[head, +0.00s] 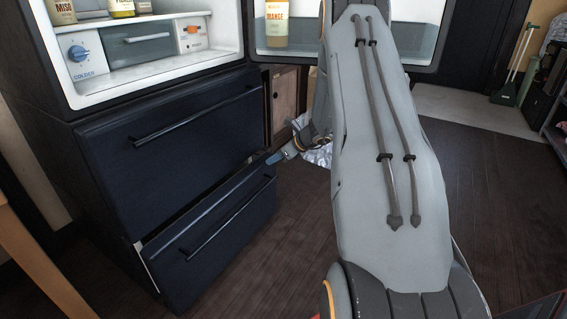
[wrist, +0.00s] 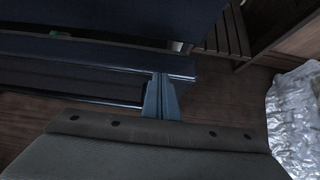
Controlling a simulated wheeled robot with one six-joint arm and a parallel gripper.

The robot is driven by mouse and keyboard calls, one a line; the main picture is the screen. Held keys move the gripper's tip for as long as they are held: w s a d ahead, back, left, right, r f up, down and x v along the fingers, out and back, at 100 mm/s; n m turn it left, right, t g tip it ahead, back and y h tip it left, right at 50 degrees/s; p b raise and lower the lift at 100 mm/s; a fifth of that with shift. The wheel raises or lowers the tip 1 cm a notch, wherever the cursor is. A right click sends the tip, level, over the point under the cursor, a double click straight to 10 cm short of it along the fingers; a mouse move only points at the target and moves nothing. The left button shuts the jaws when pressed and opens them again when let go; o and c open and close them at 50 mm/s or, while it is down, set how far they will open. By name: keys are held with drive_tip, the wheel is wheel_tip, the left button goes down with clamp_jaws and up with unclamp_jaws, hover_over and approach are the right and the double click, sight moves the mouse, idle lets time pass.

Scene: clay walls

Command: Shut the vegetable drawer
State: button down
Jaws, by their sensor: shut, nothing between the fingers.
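The dark blue fridge has two drawers below its open compartment. The upper drawer (head: 180,140) looks flush. The lower drawer (head: 215,240) stands partly pulled out, with a gap behind its front. The pictures do not label which is the vegetable drawer. The lower drawer's front (wrist: 90,66) also shows in the wrist view, with its bar handle (wrist: 70,97) below the top edge. My gripper (head: 272,158) is shut and empty at the right end of that front's top edge. Its fingers (wrist: 160,82) overlap the front in the wrist view; I cannot tell whether they touch.
The fridge door (head: 410,42) is open at upper right, with an orange juice bottle (head: 277,25) on its shelf. A crumpled silvery bag (wrist: 296,120) lies on the floor to the right. A wooden cabinet (head: 285,95) stands behind. Wooden floor is clear in front of the drawers.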

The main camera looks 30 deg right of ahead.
drive_tip(key=shift+w+a, duration=0.25)
drive_tip(key=shift+w, duration=0.3)
drive_tip(key=s+d+f+p+v, duration=0.15)
drive_tip(key=p+v, duration=0.35)
drive_tip(key=v, duration=0.8)
drive_tip(key=g+h+p, duration=0.2)
drive_tip(key=g+p, duration=0.2)
drive_tip(key=p, duration=0.3)
approach(219, 206)
drive_tip(key=s+d+r, duration=0.2)
drive_tip(key=s+r, duration=0.2)
drive_tip(key=shift+w+a+r+b+x, duration=0.3)
drive_tip(key=shift+b+x, duration=0.45)
drive_tip(key=shift+x, duration=1.25)
drive_tip(key=shift+w+r+b+x, duration=0.1)
drive_tip(key=shift+w+b+x, duration=0.5)
drive_tip(key=shift+x, duration=1.35)
drive_tip(key=shift+w+a+r+b+x, duration=0.2)
drive_tip(key=shift+b+x, duration=0.65)
drive_tip(key=shift+x, duration=1.15)
